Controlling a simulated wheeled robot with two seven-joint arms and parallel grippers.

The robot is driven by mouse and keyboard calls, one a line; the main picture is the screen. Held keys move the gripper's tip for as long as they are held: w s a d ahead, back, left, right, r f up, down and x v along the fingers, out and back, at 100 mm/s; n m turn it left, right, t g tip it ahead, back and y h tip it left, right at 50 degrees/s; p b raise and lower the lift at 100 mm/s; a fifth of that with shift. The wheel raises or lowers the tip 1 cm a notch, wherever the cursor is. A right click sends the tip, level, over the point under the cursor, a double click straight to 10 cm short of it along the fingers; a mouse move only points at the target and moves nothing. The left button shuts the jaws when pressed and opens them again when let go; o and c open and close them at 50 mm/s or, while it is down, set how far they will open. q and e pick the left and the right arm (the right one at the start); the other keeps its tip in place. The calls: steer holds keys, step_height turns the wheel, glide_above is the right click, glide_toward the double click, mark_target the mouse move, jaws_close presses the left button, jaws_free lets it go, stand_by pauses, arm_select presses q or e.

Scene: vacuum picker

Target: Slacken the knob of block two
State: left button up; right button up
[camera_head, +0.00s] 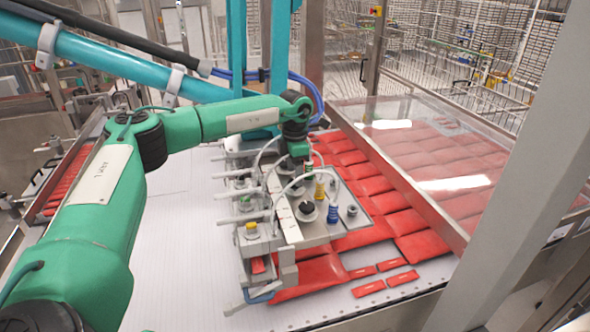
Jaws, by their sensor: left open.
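The picker head (288,222) is a grey metal plate with several small valve blocks and fittings. Coloured knobs stand on it: a yellow one (319,190), a blue one (333,213) and a black one (306,207). Along its left side are more blocks with knobs, including a yellow-topped one (250,230) and a green one (245,203). I cannot tell which block is number two. My green left arm comes in from the left, and my left gripper (302,158) points down over the rear of the head, open. Its fingertips are small and hard to make out. My right gripper is out of view.
Red packs (375,205) lie in rows beneath and right of the head. White hoses loop over the plate. A clear panel (440,150) and a grey post (530,170) bound the right. The white belt (185,255) left of the head is bare.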

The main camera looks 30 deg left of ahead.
arm_select(q)
steer(key=shift+s+d+f, duration=0.1)
steer(key=shift+f, duration=0.6)
steer(key=shift+f+p, duration=0.25)
steer(key=shift+p, duration=0.05)
steer(key=shift+f, duration=0.1)
steer(key=c, duration=1)
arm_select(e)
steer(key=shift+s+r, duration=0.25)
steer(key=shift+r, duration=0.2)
